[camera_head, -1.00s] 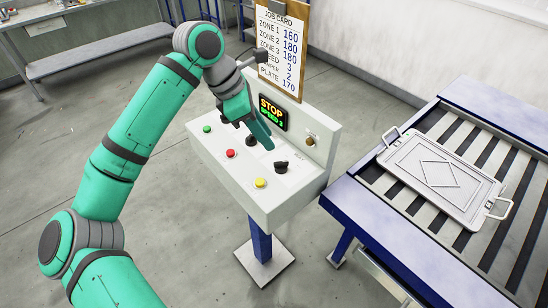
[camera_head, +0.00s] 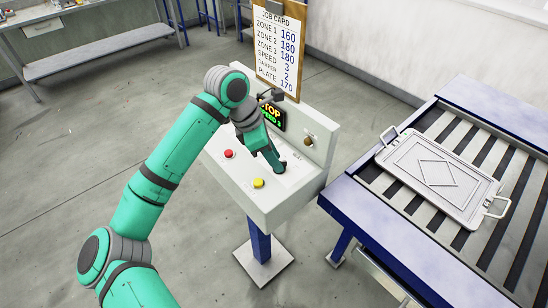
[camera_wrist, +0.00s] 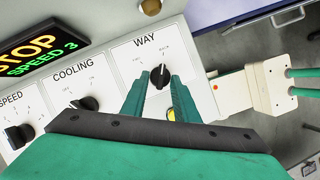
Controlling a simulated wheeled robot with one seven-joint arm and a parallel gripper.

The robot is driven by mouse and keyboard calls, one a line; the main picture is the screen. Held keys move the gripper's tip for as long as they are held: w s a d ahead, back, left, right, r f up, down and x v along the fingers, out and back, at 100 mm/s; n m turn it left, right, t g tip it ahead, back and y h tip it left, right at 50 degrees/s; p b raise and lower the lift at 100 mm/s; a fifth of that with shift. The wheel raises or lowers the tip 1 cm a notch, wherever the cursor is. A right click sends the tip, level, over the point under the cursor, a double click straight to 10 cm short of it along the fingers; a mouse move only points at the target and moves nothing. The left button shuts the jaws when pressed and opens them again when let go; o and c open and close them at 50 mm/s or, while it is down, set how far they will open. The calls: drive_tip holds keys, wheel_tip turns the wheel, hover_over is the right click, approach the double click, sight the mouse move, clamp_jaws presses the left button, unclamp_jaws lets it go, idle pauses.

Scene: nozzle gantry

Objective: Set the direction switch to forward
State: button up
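The direction switch is the black knob (camera_wrist: 160,77) under the label WAY in the wrist view. It stands upright on the white panel, with small position words above it that are too small to read surely. My gripper (camera_wrist: 158,80) has its two green fingers on either side of this knob. The fingers are apart; I cannot tell whether they touch it. In the head view my gripper (camera_head: 276,164) is over the panel's right part and hides most of the knob.
The white console (camera_head: 250,205) stands on a blue post. The display (camera_wrist: 40,55) reads STOP, SPEED 3. Cooling (camera_wrist: 84,104) and speed (camera_wrist: 18,136) knobs are to the left. Red (camera_head: 229,154) and yellow (camera_head: 258,183) buttons are near. A roller table with a metal plate (camera_head: 440,180) is right.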

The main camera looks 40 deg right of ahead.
drive_tip(key=shift+d+f, duration=0.1)
drive_tip(key=c, duration=0.4)
clamp_jaws()
drive_tip(key=shift+s+d, duration=0.15)
drive_tip(key=shift+s, duration=0.1)
